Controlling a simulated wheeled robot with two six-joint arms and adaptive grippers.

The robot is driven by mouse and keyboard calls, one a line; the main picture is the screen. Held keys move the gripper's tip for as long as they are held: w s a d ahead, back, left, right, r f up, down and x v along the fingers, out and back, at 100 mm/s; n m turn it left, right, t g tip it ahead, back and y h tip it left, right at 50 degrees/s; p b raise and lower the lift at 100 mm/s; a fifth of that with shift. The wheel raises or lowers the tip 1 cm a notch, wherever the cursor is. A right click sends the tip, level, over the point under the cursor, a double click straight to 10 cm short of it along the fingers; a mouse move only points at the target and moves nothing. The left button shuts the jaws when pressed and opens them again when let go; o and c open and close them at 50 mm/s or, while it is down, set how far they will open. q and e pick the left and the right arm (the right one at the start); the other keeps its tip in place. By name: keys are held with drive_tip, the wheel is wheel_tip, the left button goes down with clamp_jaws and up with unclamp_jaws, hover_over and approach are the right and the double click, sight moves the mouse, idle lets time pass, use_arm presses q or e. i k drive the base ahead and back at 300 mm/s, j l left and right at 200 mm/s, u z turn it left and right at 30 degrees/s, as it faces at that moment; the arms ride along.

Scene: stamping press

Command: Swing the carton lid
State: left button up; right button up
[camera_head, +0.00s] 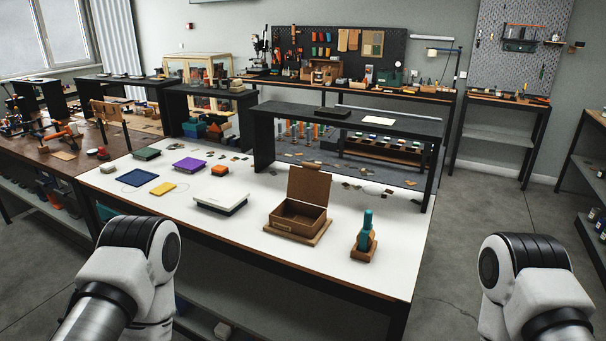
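A brown carton (291,219) stands on the white table top on a thin brown base. Its lid (309,186) is hinged at the back and stands about upright, so the box is open at the top. The inside looks empty from here, though its floor is only partly visible. My two arms show only as white and black links at the lower left and lower right, in front of the table and apart from the carton. Neither gripper is in the picture.
A teal-handled stamp (367,232) stands in a brown holder right of the carton. A white flat block (221,202) lies to its left. Purple (190,165), yellow (163,188) and blue (138,178) flat pieces lie farther left. A dark raised shelf (345,128) spans the back.

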sight(306, 184)
drive_tip(key=u, duration=3.15)
drive_tip(key=k+l+u, duration=0.25)
drive_tip(key=k+l, duration=0.25)
drive_tip(key=k+l+u, duration=0.25)
drive_tip(key=k, duration=0.25)
drive_tip(key=k+l+u, duration=0.2)
drive_tip(key=k+l, duration=0.2)
drive_tip(key=k, duration=0.2)
drive_tip(key=k+l+u, duration=0.25)
drive_tip(key=k, duration=0.3)
drive_tip(key=k+u, duration=0.25)
drive_tip(key=k, duration=0.3)
